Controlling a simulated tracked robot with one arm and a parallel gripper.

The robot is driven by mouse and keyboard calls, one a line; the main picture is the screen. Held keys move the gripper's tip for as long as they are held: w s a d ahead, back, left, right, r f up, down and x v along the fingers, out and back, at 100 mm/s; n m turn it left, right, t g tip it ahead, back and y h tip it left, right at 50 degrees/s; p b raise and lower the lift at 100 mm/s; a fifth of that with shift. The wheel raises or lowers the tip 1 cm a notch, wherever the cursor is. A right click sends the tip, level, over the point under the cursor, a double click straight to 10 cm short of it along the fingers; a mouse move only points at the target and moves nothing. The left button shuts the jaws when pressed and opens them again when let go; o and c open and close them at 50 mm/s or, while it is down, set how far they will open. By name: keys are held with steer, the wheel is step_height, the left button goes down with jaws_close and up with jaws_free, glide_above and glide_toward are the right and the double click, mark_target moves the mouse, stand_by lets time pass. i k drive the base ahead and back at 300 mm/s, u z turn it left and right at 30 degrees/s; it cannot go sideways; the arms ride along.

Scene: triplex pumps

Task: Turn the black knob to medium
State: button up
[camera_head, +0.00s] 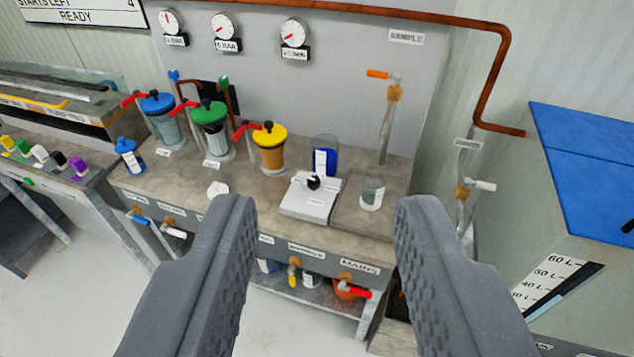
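My gripper (324,208) is open and empty, its two grey ribbed fingers wide apart in the foreground. A small white device (305,205) stands on the bench, seen between the fingertips and some way beyond them. A small black knob (313,183) shows on this device; its pointer setting is too small to read. Another black piece (59,159) sits in a row of coloured pieces on the left bench; I cannot tell whether it is a knob. My gripper touches neither.
Blue (157,103), green (208,113) and yellow-lidded (270,135) vessels with red handles stand on the bench. A glass beaker (372,193) is right of the device. A pipe with an orange-handled valve (378,74) rises behind. A blue-topped tank (585,150) is at right.

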mark_target(313, 181)
steer(key=u, duration=0.1)
steer(key=i, duration=1)
steer(key=z, duration=0.1)
